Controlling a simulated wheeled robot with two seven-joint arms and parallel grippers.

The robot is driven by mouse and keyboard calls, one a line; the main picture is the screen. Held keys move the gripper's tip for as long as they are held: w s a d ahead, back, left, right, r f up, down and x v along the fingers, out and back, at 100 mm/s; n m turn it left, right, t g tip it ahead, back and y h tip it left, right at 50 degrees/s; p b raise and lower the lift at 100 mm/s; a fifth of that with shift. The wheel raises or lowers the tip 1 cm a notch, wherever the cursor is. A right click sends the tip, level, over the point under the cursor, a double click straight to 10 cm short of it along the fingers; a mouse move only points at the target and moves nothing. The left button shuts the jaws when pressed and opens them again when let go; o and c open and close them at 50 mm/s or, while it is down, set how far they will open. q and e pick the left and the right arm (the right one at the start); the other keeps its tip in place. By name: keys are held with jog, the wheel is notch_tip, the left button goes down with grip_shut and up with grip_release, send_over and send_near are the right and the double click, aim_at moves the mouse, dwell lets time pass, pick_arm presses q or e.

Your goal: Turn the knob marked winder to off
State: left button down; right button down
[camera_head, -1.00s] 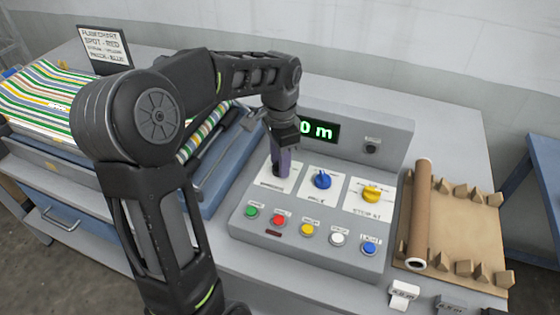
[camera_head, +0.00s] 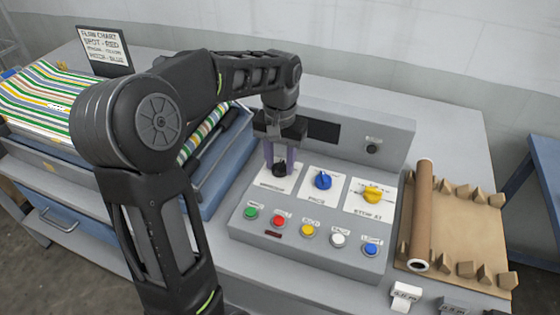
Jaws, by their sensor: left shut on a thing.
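The grey control panel (camera_head: 240,219) stands in the middle of the head view. Three knobs sit in a row on white plates: a black knob (camera_head: 279,169) at the left, a blue knob (camera_head: 323,181) in the middle and a yellow knob (camera_head: 372,196) at the right. The label under the black knob looks like "winder", but it is blurred. My left gripper (camera_head: 279,164) points down at the black knob, with its purple fingers on either side, shut on it. The display (camera_head: 323,131) behind is dark and partly hidden by the gripper. My right gripper is not in view.
A row of coloured buttons (camera_head: 307,230) runs along the panel's front. A brown roll (camera_head: 421,213) on a sheet with wedges lies at the right. Striped material (camera_head: 42,100) and a flow chart sign (camera_head: 104,45) are at the left. Bare tabletop shows behind the panel.

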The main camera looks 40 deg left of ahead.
aim_at(280, 164)
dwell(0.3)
pick_arm(q)
jog(key=c, duration=0.9)
grip_release()
jog(key=shift+r, duration=3.95)
